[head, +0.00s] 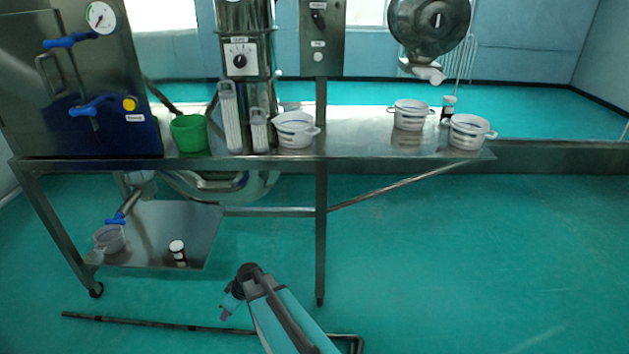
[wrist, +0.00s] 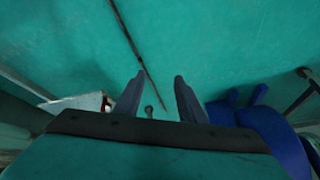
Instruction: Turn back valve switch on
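Blue valve handles show in the head view. An upper blue handle (head: 71,40) and a lower blue handle (head: 85,107) are on the front of the steel cabinet at left. Another blue handle (head: 115,219) is on the pipe under the bench. I cannot tell which is the back valve. My gripper (wrist: 157,95) has its two fingers apart with nothing between them. In the head view my arm is low in the foreground, apart from these handles; its fingers are not clear there. A blue shape (wrist: 270,135) at right in the wrist view is not clearly identifiable.
The steel bench (head: 370,150) holds a green bucket (head: 189,133) and several white pots. A switch box with a dial (head: 240,58) is above it. A grey pot (head: 109,238) and small jar (head: 178,252) are on the lower shelf. The floor at right is clear.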

